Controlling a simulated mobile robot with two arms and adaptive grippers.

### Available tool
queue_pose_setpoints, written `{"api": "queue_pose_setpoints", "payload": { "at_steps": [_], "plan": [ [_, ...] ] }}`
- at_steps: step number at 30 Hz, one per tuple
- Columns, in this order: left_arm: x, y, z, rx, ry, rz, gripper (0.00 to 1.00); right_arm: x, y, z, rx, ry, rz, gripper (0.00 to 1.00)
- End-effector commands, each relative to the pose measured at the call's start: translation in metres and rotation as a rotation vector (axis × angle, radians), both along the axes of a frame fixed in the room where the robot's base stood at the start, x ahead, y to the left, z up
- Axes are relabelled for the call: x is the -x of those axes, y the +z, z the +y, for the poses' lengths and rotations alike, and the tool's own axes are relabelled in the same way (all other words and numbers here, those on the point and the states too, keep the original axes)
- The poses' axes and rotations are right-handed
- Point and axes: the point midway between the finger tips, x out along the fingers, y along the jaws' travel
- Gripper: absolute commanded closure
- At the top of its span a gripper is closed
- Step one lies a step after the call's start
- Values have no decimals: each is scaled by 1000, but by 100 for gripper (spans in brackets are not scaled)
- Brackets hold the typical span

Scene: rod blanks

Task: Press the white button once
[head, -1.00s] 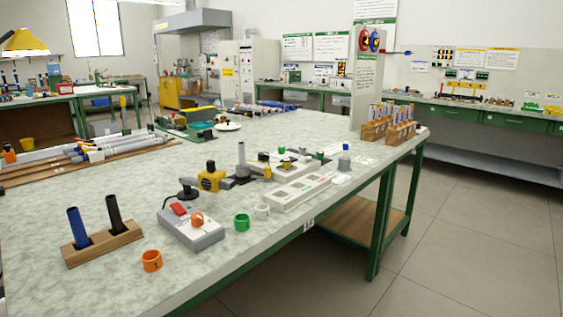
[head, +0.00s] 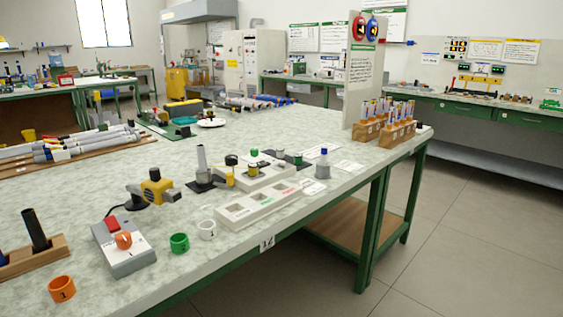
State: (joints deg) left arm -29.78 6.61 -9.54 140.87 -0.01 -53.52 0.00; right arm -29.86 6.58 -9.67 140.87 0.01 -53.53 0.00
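I cannot pick out a white button for certain in the head view. A grey control box (head: 128,262) at the front left carries a red switch (head: 112,224) and an orange knob (head: 123,240). A long white panel box (head: 240,213) with several square recesses and small coloured labels lies near the table's front edge. A second pale box (head: 262,179) with small green and yellow round parts lies behind it. Neither of my grippers is in view.
Orange (head: 61,289), green (head: 179,243) and white (head: 207,229) rings stand along the front edge. A yellow clamp-like tool (head: 155,188), a grey upright post (head: 201,160) and a small blue-capped bottle (head: 323,165) stand nearby. Wooden racks (head: 367,131) stand at the right end. Open floor lies right.

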Motion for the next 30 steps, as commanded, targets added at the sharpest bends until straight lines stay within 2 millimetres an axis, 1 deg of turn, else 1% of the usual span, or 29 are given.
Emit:
{"api": "queue_pose_setpoints", "payload": {
  "at_steps": [1, 2, 13, 30],
  "plan": [
    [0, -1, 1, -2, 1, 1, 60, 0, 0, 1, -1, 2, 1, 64],
    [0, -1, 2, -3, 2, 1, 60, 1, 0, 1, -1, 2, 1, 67],
    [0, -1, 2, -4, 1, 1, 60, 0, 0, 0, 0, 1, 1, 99],
    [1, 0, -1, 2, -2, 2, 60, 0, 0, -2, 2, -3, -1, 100]
  ]
}}
